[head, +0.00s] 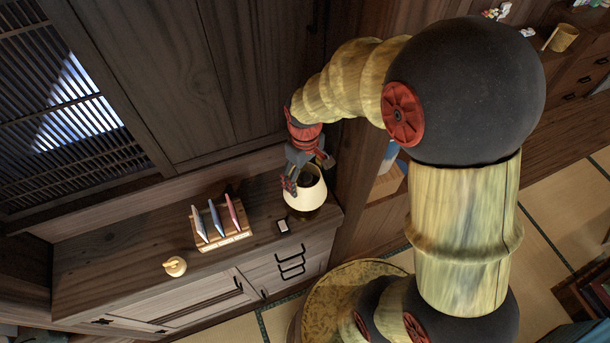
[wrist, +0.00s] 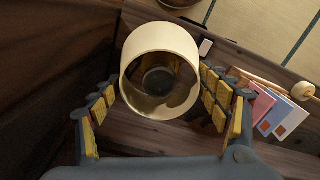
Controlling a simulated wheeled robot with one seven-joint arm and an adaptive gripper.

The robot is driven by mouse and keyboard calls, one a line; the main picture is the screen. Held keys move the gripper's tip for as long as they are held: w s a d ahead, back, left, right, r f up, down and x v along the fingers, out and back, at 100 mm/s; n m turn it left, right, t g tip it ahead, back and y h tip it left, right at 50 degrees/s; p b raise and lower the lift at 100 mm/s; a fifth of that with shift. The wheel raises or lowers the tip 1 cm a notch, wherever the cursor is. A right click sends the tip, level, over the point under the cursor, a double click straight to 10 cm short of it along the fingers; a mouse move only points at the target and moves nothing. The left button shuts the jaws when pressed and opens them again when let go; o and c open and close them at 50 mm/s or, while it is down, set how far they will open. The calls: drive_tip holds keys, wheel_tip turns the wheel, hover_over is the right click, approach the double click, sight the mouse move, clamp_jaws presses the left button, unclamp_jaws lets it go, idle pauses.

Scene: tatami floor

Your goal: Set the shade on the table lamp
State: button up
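The cream lampshade (head: 306,196) is at the right end of the cabinet top, over a dark, brownish base (head: 306,214). In the wrist view the shade (wrist: 160,38) is seen through its open end, with a dark round part (wrist: 158,82) inside it. My gripper (head: 306,176) is at the shade's upper rim, and its fingers (wrist: 157,88) lie on opposite sides of the shade. The fingertips are very close to the wall; whether they press on it cannot be told. How the shade meets the base is hidden.
A wooden rack (head: 226,240) with several upright cards or booklets stands left of the lamp. A small white item (head: 283,226) lies in front of the lamp. A small cream round object (head: 175,266) is farther left. A dark wooden wall (head: 200,80) rises close behind.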

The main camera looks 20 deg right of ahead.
drive_tip(key=o, duration=0.5)
drive_tip(key=shift+o, duration=0.4)
drive_tip(key=shift+r, duration=0.1)
drive_tip(key=shift+r+p, duration=2.15)
drive_tip(key=shift+r, duration=0.8)
drive_tip(key=s+m+t+b, duration=0.4)
drive_tip(key=s+b, duration=1)
drive_tip(key=b, duration=0.7)
drive_tip(key=shift+r+m+t, duration=0.3)
drive_tip(key=shift+r+t, duration=0.1)
drive_tip(key=shift+t, duration=0.4)
